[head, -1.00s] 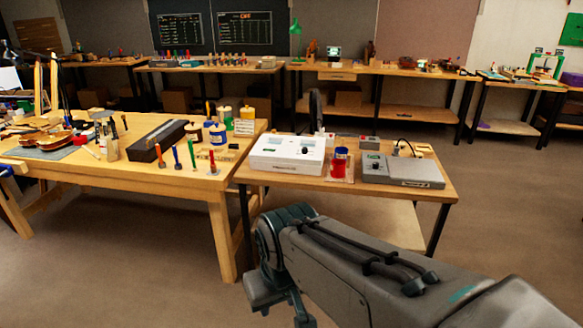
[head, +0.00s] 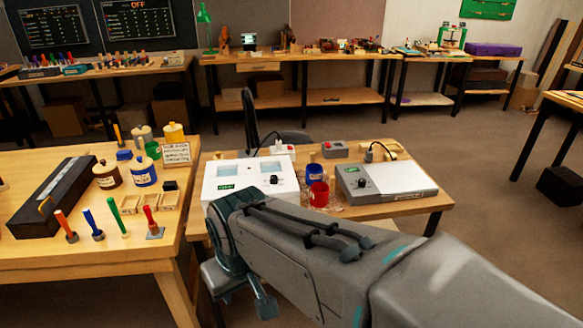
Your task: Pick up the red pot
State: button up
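A small red pot (head: 319,195) stands on the smaller wooden table (head: 421,203), between a white device and a grey device. A blue pot (head: 315,173) stands right behind it. My arm reaches in from the lower right and covers the table's front edge. My gripper (head: 242,300) hangs at the arm's end in front of the table, left of and nearer than the red pot. It is seen partly from behind. Its fingers are too unclear to tell whether they are open or shut.
The white device (head: 225,181) is left of the pot and the grey device (head: 388,181) right of it. A workbench (head: 110,258) at left holds jars, upright coloured tools and a long dark box (head: 52,197). A black chair (head: 250,118) stands behind the small table. Floor at right is open.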

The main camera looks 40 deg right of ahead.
aim_at(319, 191)
jog(key=z, duration=0.75)
jog(key=i, duration=1)
jog(key=z, duration=1.3)
jog(key=i, duration=0.2)
jog(key=u, duration=0.05)
